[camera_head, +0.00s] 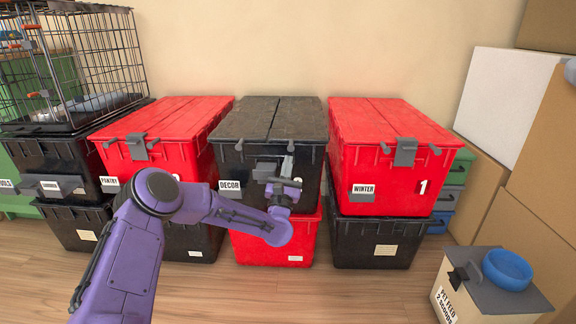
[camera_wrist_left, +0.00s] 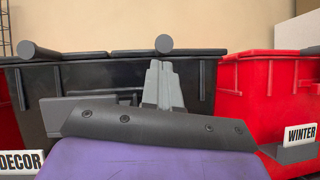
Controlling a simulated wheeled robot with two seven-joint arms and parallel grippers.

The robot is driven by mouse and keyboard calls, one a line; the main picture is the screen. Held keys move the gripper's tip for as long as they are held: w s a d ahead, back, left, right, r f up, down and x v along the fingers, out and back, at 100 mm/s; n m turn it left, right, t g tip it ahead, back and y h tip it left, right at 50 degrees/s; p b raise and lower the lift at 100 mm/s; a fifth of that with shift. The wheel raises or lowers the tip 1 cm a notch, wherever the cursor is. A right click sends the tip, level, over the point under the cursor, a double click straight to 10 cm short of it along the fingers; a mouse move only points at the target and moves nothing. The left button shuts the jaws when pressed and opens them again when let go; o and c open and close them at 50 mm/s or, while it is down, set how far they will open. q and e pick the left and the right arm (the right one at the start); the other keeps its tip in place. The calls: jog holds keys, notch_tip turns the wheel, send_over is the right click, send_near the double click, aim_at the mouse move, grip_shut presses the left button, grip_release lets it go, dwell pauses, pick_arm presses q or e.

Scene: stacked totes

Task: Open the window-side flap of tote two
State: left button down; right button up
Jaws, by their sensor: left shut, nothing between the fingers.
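No window shows, so I cannot tell which flap is window-side. My left gripper (camera_head: 289,160) is shut and empty at the tote's front, right of centre, just below the lid edge. In the left wrist view, the shut fingers (camera_wrist_left: 162,85) point up before the black front wall (camera_wrist_left: 100,80), below a dark round knob (camera_wrist_left: 163,42). Contact is unclear. My right gripper is out of view.
The red WINTER tote (camera_head: 390,180), marked 1, stands close on the right, and the red PANTRY tote (camera_head: 165,120) on the left. A wire cage (camera_head: 75,65) is at far left. A pet feed box (camera_head: 480,290) with a blue bowl (camera_head: 508,270) stands front right.

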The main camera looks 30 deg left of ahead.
pick_arm(q)
jog(key=shift+w+r, duration=0.15)
jog(key=shift+r, duration=0.45)
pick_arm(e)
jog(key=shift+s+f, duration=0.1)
pick_arm(q)
jog(key=shift+r, duration=0.15)
